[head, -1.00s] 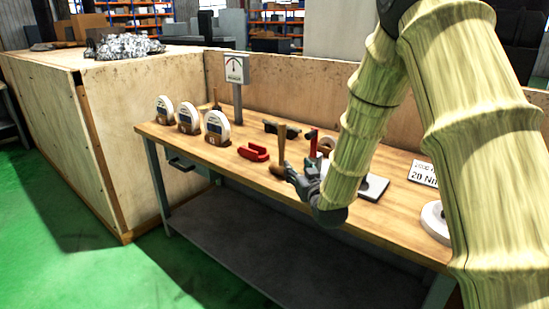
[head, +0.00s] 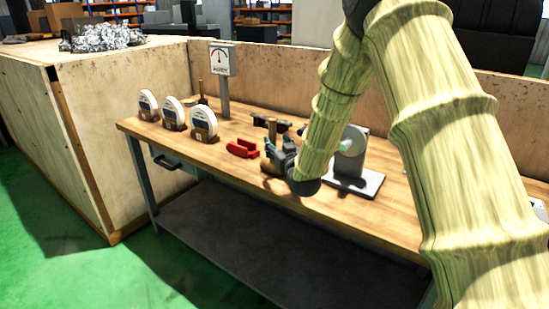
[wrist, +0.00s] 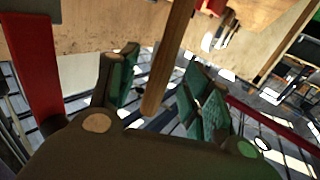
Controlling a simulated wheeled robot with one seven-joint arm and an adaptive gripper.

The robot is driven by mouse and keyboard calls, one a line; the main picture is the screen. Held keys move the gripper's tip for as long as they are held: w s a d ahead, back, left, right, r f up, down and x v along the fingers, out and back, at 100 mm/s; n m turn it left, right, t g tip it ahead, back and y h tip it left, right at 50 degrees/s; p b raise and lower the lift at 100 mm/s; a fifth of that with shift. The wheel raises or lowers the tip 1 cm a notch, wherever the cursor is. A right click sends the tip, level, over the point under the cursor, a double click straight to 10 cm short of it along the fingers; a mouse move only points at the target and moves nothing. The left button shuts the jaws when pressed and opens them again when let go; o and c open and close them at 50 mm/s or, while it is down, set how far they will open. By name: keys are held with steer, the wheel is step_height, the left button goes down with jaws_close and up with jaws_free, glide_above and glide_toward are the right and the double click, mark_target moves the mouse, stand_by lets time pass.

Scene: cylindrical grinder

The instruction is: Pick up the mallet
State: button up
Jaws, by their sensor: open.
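My gripper (head: 279,157) is at the handle, low over the bench. In the wrist view the brown handle (wrist: 168,60) passes between the green-padded fingers of my gripper (wrist: 160,95), which are apart. I cannot tell whether either finger touches the handle.
A red block (head: 243,148) lies left of the mallet. Several round white gauges (head: 203,124) stand further left on the bench (head: 215,158). A dark clamp-like tool (head: 269,122) lies behind. A grey stand (head: 353,175) is at right, close to my arm.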

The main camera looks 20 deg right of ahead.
mark_target(274, 141)
steer(key=shift+w+a+p, duration=0.2)
steer(key=shift+w+p, duration=0.1)
steer(key=shift+w, duration=1.85)
jaws_close()
